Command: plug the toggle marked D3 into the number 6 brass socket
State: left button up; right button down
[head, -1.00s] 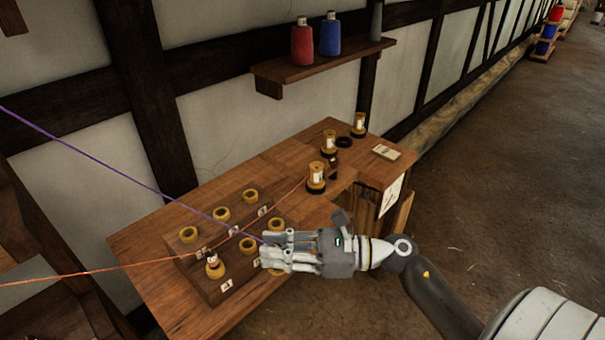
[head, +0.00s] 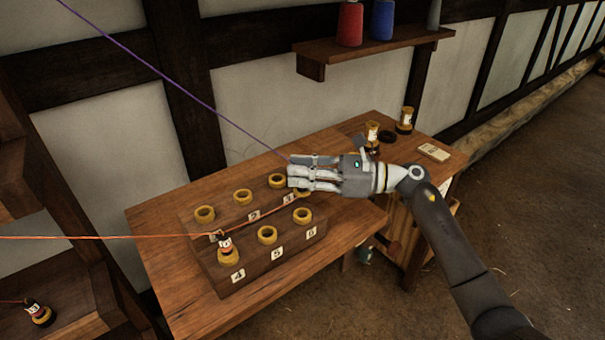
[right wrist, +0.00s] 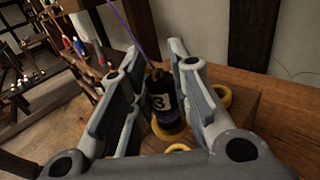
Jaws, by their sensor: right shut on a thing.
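My right gripper (head: 292,173) is over the right end of the socket block, near the back row. It is shut on a dark toggle with a white label (right wrist: 160,102); a 3 is readable, the rest is partly hidden. A purple cord rises from this toggle to the upper left. A brass ring (right wrist: 171,130) shows below the toggle; I cannot tell whether it is touching. The number 6 brass socket (head: 303,215) is empty, in the front row at the right, in front of my gripper. My left gripper is out of view.
Socket 5 (head: 267,235) is empty. A toggle (head: 226,246) with an orange cord stands in socket 4; the cord crosses the block rightwards, under my gripper. The back row sockets (head: 243,196) are empty. Spare toggles (head: 405,118) stand at the table's right end.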

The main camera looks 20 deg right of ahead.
aim_at(302, 196)
jog(key=shift+f+b, duration=0.3)
jog(key=shift+f, duration=0.4)
jog(key=shift+f+b, duration=0.9)
jog(key=shift+f, duration=1.15)
jog(key=shift+b, duration=0.45)
jog(key=shift+b, duration=0.4)
jog(key=shift+f+b, duration=0.55)
jog(key=shift+b, duration=0.1)
